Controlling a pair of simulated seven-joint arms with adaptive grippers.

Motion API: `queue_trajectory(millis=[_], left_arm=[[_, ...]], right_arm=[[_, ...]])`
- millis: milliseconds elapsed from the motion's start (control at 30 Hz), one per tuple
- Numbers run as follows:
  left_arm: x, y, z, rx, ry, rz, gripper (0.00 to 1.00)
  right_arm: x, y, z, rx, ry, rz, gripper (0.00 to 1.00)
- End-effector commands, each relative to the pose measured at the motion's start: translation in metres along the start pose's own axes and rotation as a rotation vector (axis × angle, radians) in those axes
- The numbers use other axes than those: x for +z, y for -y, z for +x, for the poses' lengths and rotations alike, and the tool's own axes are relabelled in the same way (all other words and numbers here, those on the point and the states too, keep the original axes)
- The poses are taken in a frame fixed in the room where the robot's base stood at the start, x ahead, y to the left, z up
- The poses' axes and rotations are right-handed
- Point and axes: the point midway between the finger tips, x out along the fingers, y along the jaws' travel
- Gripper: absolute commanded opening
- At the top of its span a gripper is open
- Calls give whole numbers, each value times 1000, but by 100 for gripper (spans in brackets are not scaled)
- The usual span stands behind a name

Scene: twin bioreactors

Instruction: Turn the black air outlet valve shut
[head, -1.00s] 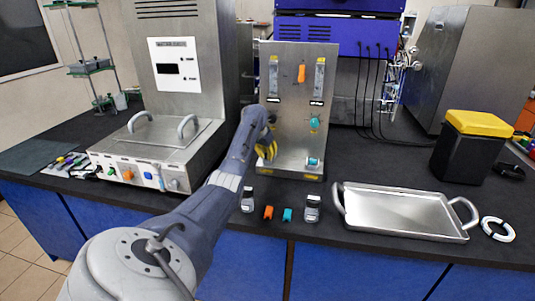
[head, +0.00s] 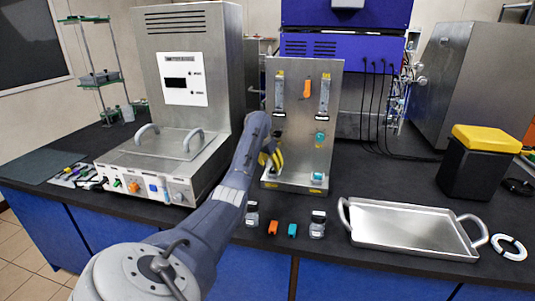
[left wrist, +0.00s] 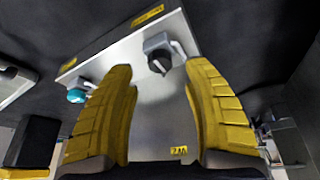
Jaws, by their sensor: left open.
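The black air outlet valve (left wrist: 159,61) sits on a grey fitting near one end of the upright metal panel (left wrist: 150,112) in the left wrist view. My left gripper (left wrist: 161,68) has its two yellow fingers open, one to each side of the black valve in that picture. I see a gap between the knob and both fingers. In the head view my left gripper (head: 272,158) is at the lower left of the panel (head: 300,150) and hides the black valve. My right gripper is not in view.
The panel also carries an orange knob (head: 307,87), a teal knob (head: 319,138) and a lower teal valve (head: 318,177). Bottles and small clips stand in front of the panel. A metal tray (head: 410,226) lies to the right, and a steel unit (head: 160,165) stands to the left.

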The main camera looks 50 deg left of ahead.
Motion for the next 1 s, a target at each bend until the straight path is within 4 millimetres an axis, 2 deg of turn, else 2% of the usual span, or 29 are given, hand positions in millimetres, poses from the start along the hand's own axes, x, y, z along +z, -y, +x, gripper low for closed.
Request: queue_trajectory(millis=[200, 500, 700, 1000], left_arm=[[-1, 0, -39, -2, -4, 1, 50], [-1, 0, -74, 1, -2, 0, 50], [0, 0, -83, 0, -1, 0, 50], [0, 0, -85, -1, 0, 0, 50]], right_arm=[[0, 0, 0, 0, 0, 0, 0], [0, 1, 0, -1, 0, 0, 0], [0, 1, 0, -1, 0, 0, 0], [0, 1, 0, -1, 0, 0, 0]])
